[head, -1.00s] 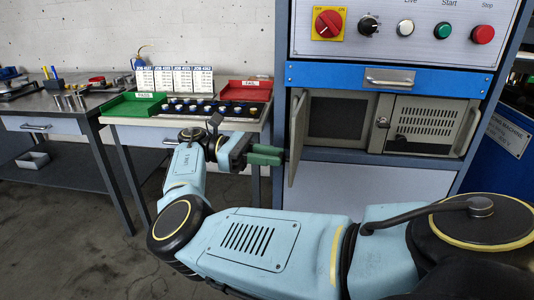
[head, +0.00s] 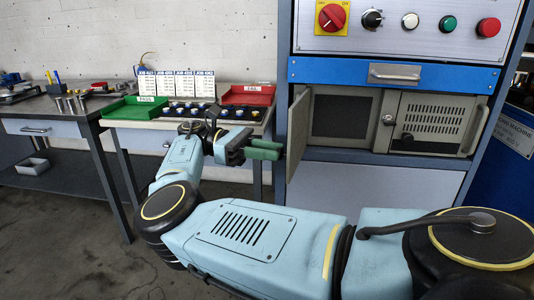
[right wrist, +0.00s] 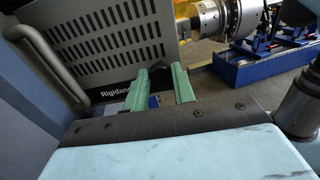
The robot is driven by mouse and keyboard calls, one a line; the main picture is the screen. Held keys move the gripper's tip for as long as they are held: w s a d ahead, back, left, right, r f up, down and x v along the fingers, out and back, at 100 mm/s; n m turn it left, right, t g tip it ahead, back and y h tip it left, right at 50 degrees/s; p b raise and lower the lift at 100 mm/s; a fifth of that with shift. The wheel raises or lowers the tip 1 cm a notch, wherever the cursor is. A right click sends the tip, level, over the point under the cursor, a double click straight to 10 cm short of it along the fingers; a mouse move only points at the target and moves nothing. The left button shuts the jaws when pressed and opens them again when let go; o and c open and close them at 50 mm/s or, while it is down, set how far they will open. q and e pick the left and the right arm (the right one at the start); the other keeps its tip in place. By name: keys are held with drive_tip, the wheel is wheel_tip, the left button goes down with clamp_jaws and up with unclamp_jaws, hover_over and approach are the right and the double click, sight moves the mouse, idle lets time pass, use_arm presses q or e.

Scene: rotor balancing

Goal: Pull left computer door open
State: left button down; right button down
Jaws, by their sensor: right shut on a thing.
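The left computer door (head: 298,130) is a grey panel standing swung out from the cabinet, with the dark screen (head: 341,116) uncovered behind it. My right gripper (head: 274,150) reaches it from the left, at its outer face. In the right wrist view, the door's slotted outer face (right wrist: 110,45) fills the upper left. There the green fingers of my right gripper (right wrist: 160,76) are shut on the door's black knob (right wrist: 158,77). My left gripper is not in view.
A blue drawer (head: 393,74) with a bar handle sits above the computer bay. To the left, a table holds a green tray (head: 137,107), a red tray (head: 248,95) and several small parts. A side bench (head: 62,108) stands farther left. Floor between them is clear.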

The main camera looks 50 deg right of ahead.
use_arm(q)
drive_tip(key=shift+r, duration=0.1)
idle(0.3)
use_arm(e)
drive_tip(key=c, duration=1.2)
unclamp_jaws()
